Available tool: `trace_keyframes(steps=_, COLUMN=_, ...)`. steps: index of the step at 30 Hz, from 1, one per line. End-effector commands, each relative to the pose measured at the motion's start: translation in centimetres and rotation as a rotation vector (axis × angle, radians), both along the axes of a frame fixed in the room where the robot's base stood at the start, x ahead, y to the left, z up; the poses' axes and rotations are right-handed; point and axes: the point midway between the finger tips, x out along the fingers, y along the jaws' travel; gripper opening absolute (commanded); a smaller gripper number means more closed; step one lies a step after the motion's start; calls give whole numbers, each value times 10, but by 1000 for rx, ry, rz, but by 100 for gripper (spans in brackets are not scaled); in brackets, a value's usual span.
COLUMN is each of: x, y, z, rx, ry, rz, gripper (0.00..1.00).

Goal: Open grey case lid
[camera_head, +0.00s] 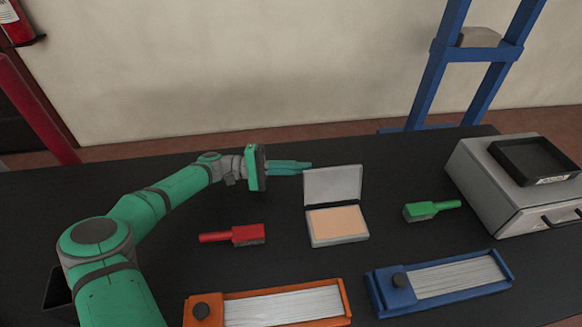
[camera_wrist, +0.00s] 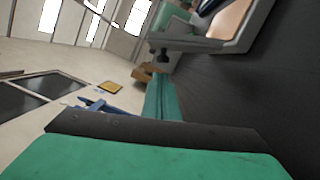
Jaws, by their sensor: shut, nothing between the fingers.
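The grey case (camera_head: 337,241) stands on the black table in the head view, with a tan, flat inside showing. Its grey lid (camera_head: 333,184) stands up, roughly upright, along the case's back edge. My gripper (camera_head: 309,165) is shut and empty. Its green fingers point right, with their tips near the lid's upper left corner. I cannot tell whether they touch the lid. In the wrist view the shut fingers (camera_wrist: 162,100) show in the middle, and part of what looks like the open case shows at the top.
A red brush (camera_head: 234,235) lies left of the case and a green brush (camera_head: 430,210) right of it. An orange tray (camera_head: 342,297) and a blue tray (camera_head: 376,294) lie in front. A grey box (camera_head: 497,200) bearing a black tray (camera_head: 497,152) stands at the right.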

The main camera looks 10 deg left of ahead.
Motion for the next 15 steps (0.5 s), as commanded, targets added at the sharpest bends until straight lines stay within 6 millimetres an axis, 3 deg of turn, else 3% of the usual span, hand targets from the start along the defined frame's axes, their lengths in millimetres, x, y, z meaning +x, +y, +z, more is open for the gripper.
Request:
trace_keyframes(steps=6, x=3, y=-33, z=2, rx=0, ry=0, rz=-2, gripper=0)
trace_keyframes(steps=15, x=6, y=-48, z=3, rx=2, ry=0, rz=-2, gripper=0)
